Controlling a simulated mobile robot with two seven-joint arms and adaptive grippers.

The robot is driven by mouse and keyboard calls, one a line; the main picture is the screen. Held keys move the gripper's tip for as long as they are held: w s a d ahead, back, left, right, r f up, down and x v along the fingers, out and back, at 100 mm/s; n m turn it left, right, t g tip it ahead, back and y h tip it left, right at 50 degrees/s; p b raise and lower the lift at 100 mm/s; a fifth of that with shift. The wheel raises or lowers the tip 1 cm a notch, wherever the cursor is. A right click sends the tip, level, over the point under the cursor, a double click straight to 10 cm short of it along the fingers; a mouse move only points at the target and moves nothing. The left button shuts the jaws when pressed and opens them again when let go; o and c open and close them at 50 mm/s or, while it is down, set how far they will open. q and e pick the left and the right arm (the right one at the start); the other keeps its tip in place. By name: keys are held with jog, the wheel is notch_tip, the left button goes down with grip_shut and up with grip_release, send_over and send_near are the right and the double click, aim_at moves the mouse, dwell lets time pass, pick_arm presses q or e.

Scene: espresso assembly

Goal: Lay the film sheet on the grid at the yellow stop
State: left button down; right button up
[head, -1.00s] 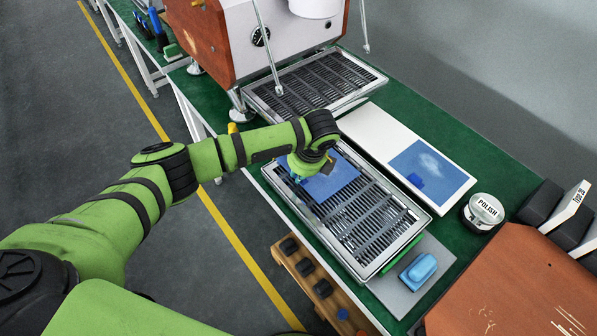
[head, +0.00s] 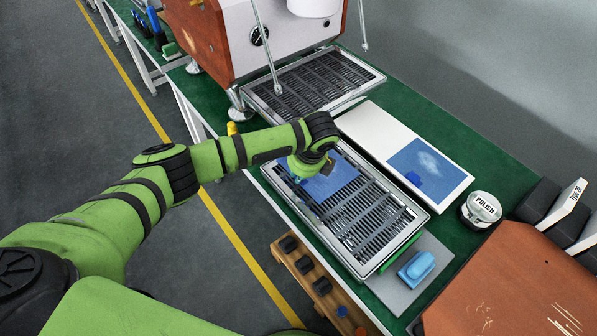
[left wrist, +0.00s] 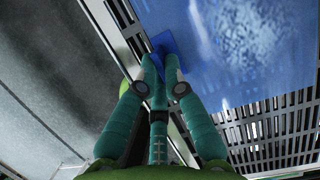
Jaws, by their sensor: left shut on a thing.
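A blue film sheet (head: 332,180) lies over the far end of the slatted metal grid (head: 372,222) in its tray; I cannot tell whether it is fully flat. In the left wrist view the sheet (left wrist: 250,55) has a pale frosty patch and a darker blue tab (left wrist: 170,48). My left gripper (left wrist: 163,72) is shut on that tab at the sheet's edge. In the head view the left gripper (head: 298,178) is over the sheet's left side and partly hidden by its arm. A small yellow piece (head: 232,128) shows beside the arm; I cannot tell whether it is the stop. My right gripper is not in view.
A white board (head: 375,130) with another blue sheet (head: 428,168) lies right of the grid. A tin marked POLISH (head: 482,208) and a light-blue block (head: 417,268) on a grey plate (head: 395,290) are near. The espresso machine (head: 262,45) stands behind.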

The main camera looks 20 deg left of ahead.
pick_arm(q)
jog(key=shift+f, duration=0.2)
jog(key=c, duration=1)
grip_release()
jog(key=shift+o, duration=0.2)
jog(key=shift+r, duration=0.15)
jog(key=p+v, duration=0.7)
jog(key=p, duration=0.1)
